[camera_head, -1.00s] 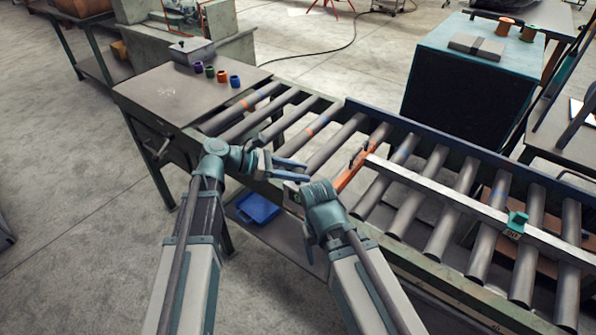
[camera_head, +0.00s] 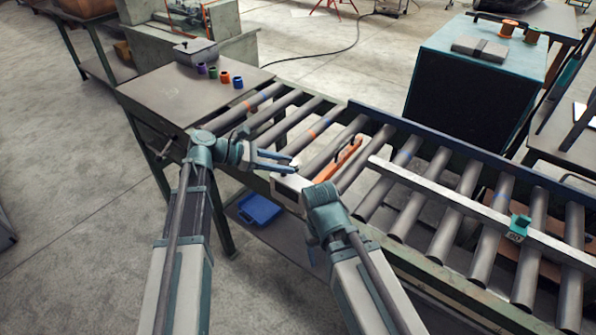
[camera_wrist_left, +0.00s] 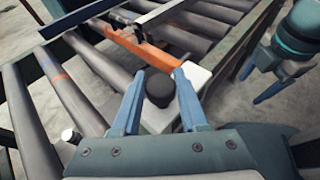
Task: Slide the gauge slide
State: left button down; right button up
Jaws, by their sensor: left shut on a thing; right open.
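In the left wrist view the orange bar (camera_wrist_left: 137,46) runs toward a pale plate (camera_wrist_left: 158,118) with a black round knob (camera_wrist_left: 160,88) at the near side. My left gripper (camera_head: 292,165) is shut on this knob, one blue finger on each side of it. My right gripper (camera_wrist_left: 252,85) is open and empty, off to the right in the left wrist view.
A long silver rail (camera_head: 440,196) with a teal block (camera_head: 517,228) lies over the rollers to the right. A grey table (camera_head: 190,95) with small coloured cups is at the left end. A blue bin (camera_head: 258,209) sits on the shelf below.

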pick_arm(q)
jog(key=w+a, duration=0.1)
jog(key=a, duration=0.1)
jog(key=w+a, duration=0.1)
jog(key=shift+w+a, duration=0.35)
jog(key=shift+w, duration=0.05)
jog(key=shift+c, duration=2.2)
grip_release()
jog(key=shift+a, duration=0.15)
jog(key=p+v, duration=0.5)
jog(key=v, duration=0.8)
jog(key=shift+a+r, duration=0.2)
jog(key=shift+a, duration=0.05)
